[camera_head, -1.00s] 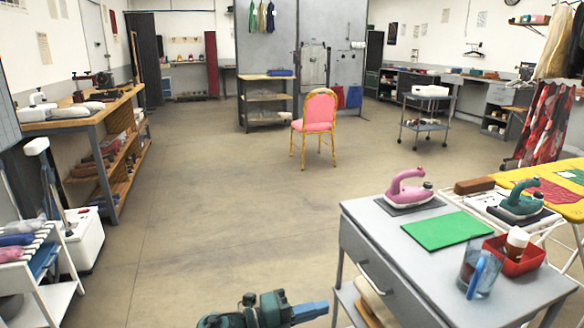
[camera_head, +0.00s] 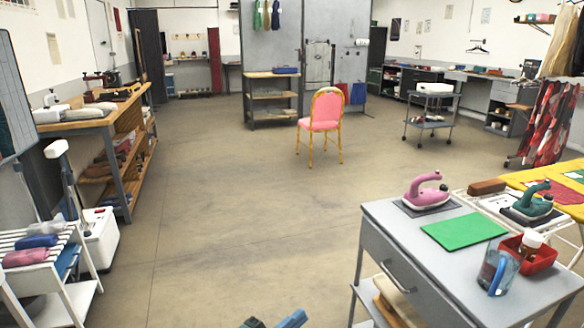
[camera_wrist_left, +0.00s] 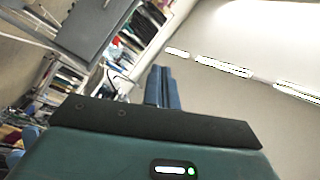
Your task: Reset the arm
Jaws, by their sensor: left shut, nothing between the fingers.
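My right gripper is in neither view.
The grey table carries a pink iron (camera_head: 427,193), a green mat (camera_head: 463,231), a red tray (camera_head: 540,262) and a glass mug (camera_head: 497,271). A white rack (camera_head: 62,270) stands at left. A pink chair (camera_head: 322,113) stands farther back. The middle floor is clear.

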